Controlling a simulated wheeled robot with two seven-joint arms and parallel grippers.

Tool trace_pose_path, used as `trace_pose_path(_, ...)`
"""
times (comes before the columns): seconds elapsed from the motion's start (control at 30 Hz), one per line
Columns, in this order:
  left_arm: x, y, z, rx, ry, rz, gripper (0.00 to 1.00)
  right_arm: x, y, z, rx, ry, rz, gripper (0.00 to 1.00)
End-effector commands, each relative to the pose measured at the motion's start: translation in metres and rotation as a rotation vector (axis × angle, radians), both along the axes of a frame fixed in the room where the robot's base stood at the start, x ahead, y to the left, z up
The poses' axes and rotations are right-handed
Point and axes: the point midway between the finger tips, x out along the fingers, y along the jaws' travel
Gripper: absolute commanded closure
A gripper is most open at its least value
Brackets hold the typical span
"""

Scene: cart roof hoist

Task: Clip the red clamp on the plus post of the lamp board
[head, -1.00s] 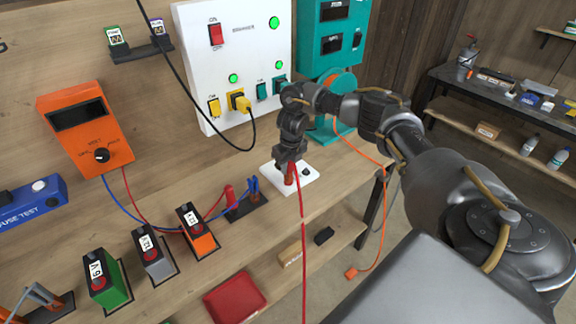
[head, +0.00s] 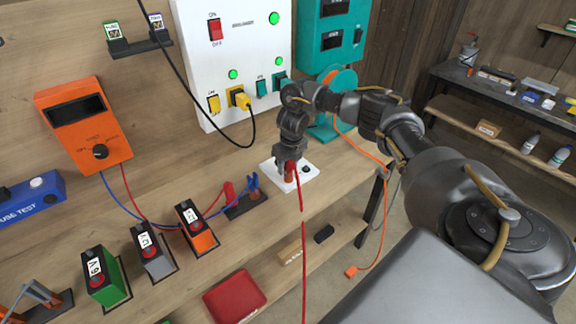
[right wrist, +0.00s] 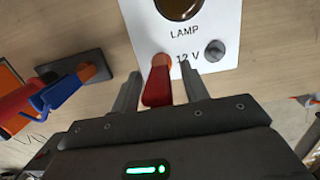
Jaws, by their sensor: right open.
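The lamp board (head: 311,172) is white and lies on the bench. In the right wrist view the board (right wrist: 215,22) reads "LAMP 12 V" and has a grey post (right wrist: 215,50) on the right. The red clamp (right wrist: 157,88) stands at the board's left post position, its copper jaws (right wrist: 162,62) at the board; the post under them is hidden. Its red lead (head: 303,240) hangs down past the bench edge. My right gripper (right wrist: 160,85) is open, its fingers apart on either side of the clamp. It also shows in the head view (head: 288,180). My left gripper is not in view.
A black holder (head: 245,205) with red and blue clamps stands left of the board. Green, grey and orange batteries (head: 198,228) line the bench front. The white panel (head: 240,60) with a yellow plug rises behind. An orange cord (head: 375,220) hangs at the right.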

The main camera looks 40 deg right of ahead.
Motion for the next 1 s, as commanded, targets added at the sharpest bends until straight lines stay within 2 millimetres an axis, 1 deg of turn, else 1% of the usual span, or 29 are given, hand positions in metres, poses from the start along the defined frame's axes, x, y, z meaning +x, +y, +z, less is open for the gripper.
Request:
trace_pose_path(0.07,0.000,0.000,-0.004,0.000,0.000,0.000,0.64,0.000,-0.001,0.008,0.001,-0.004,0.000,0.55)
trace_pose_path(0.17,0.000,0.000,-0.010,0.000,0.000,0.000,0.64,-0.002,-0.001,0.024,0.000,-0.006,0.001,0.55)
trace_pose_path(0.2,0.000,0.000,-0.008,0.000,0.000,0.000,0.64,-0.002,0.000,0.036,-0.001,-0.008,0.002,0.55)
trace_pose_path(0.33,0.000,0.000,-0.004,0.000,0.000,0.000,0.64,-0.006,0.000,0.065,-0.002,-0.008,0.003,0.55)
trace_pose_path(0.5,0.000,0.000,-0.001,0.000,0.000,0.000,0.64,-0.010,0.000,0.090,-0.001,-0.005,0.001,0.55)
trace_pose_path(0.7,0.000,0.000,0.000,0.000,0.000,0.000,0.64,-0.012,0.000,0.103,0.000,-0.002,-0.001,0.55)
trace_pose_path(1.0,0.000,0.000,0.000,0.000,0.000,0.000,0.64,-0.013,0.000,0.104,0.000,-0.001,-0.001,0.55)
